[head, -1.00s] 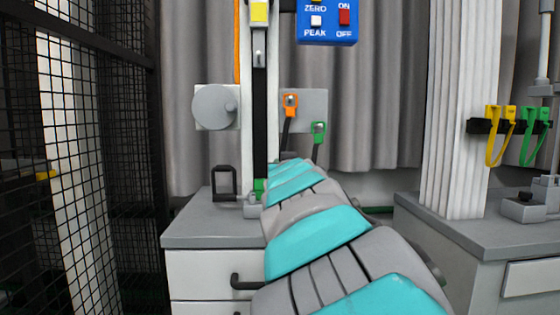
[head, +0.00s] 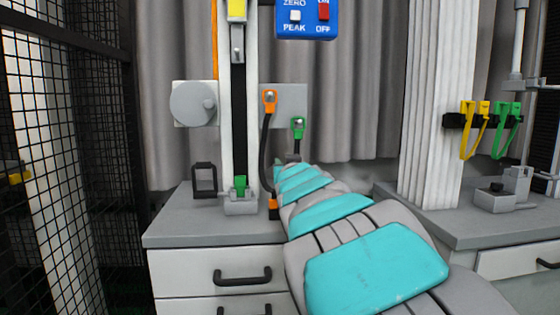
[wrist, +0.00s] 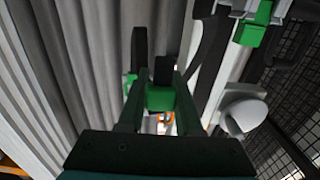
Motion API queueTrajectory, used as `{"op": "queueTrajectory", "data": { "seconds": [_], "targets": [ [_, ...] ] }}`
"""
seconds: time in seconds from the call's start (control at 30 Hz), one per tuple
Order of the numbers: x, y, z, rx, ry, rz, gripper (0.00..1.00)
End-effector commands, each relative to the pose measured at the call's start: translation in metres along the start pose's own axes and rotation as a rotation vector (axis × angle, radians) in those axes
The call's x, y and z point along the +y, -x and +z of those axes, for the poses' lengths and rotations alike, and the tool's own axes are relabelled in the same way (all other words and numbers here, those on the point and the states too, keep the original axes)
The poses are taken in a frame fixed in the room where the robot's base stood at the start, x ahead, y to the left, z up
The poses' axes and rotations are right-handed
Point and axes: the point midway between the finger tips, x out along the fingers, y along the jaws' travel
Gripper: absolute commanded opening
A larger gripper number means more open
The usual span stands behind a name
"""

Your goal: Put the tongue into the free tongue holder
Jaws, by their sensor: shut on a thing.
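In the wrist view, my gripper (wrist: 158,86) is shut on a green block (wrist: 161,99), which looks like the tongue. In the head view, my arm hides the gripper and most of what it holds. A grey wall plate (head: 293,94) carries an orange fitting (head: 269,100) and a green fitting (head: 298,127). A dark strap (head: 267,155) hangs from the orange fitting to an orange piece (head: 273,209) on the bench. A short dark strap runs from the green fitting down behind my arm. I cannot tell which holder is free.
The tower's grey base clamp (head: 240,206) holds a green piece (head: 240,186). A black frame (head: 204,179) stands left of it on the grey bench (head: 185,222). A white pillar (head: 432,110) with yellow (head: 467,125) and green (head: 508,125) straps stands right. Black mesh is left.

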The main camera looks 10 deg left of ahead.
Motion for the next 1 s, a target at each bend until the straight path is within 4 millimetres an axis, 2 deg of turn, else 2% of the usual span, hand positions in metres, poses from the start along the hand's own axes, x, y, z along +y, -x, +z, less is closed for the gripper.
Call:
{"op": "queueTrajectory", "data": {
  "seconds": [0.97, 1.0],
  "targets": [
    [0.053, -0.031, 0.013, -0.005, 0.000, 0.002, 0.02],
    [0.052, -0.030, 0.019, -0.004, 0.001, 0.001, 0.02]
  ]
}}
